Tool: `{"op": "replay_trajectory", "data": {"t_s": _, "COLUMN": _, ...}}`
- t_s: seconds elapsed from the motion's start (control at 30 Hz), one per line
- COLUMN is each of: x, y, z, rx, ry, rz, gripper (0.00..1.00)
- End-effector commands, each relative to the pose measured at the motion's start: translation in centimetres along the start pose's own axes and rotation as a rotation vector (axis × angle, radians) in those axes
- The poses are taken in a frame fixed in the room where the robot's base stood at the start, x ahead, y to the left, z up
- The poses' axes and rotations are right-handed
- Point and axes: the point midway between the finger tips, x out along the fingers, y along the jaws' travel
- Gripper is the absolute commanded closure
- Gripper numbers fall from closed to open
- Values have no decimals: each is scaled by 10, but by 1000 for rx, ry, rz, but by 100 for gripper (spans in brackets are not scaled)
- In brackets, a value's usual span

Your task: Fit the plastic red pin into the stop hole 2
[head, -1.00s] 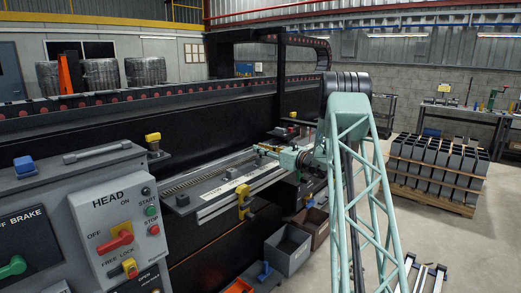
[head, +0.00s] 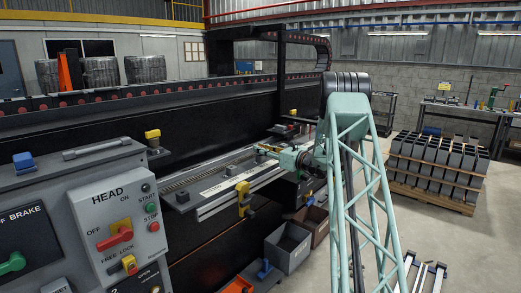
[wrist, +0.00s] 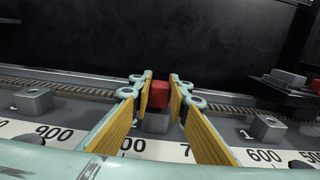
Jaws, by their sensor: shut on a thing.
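The red pin (wrist: 158,95) stands between the yellow-padded fingers of my gripper (wrist: 160,92) in the wrist view, and my gripper is shut on it. A grey block (wrist: 155,122) shows just below and in front of the pin, between the numbers of the scale. I cannot tell whether the pin is over it, touching it or in a hole; the pin's lower end is hidden. In the head view my gripper (head: 264,151) is over the long machine bed, and the pin is too small to make out.
More grey blocks stand along the bed, one at left (wrist: 38,101) and one marked 1 at right (wrist: 267,127). A white number scale (wrist: 262,155) runs in front. A dark carriage part (wrist: 290,85) is at right. A toothed rack (wrist: 70,84) lies behind.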

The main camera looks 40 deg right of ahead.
Motion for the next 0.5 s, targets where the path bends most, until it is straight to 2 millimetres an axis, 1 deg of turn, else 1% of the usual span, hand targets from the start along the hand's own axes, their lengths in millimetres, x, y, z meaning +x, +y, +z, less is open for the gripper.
{"op": "replay_trajectory", "data": {"t_s": 0.3, "x": 0, "y": 0, "z": -5, "rx": 0, "ry": 0, "rz": 0, "gripper": 100}}
{"op": "replay_trajectory", "data": {"t_s": 0.33, "x": 0, "y": 0, "z": -5, "rx": 0, "ry": 0, "rz": 0, "gripper": 82}}
{"op": "replay_trajectory", "data": {"t_s": 0.5, "x": 0, "y": 0, "z": -5, "rx": 0, "ry": 0, "rz": 0, "gripper": 68}}
